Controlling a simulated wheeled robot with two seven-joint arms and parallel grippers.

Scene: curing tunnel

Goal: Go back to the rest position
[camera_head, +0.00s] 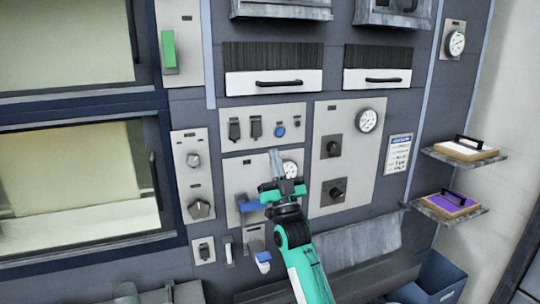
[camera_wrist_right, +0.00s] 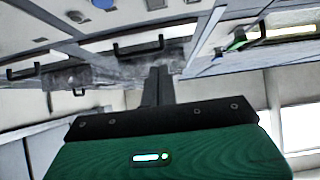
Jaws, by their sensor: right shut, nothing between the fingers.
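My right gripper (camera_head: 276,163) is in front of the control panel in the head view, its arm coming up from the bottom. Its fingers point up, are shut and hold nothing. They overlap the panel near a small gauge (camera_head: 290,168); whether they touch it I cannot tell. In the right wrist view the dark closed fingers (camera_wrist_right: 158,85) stand above the green gripper body. My left gripper is not in view.
A panel with dark knobs (camera_head: 332,146) and a larger gauge (camera_head: 367,120) lies right of my gripper. A blue lever (camera_head: 249,206) is close on its left. Two shelves (camera_head: 462,155) jut out at the right, with a blue bin (camera_head: 440,280) below. A windowed chamber (camera_head: 80,185) stands left.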

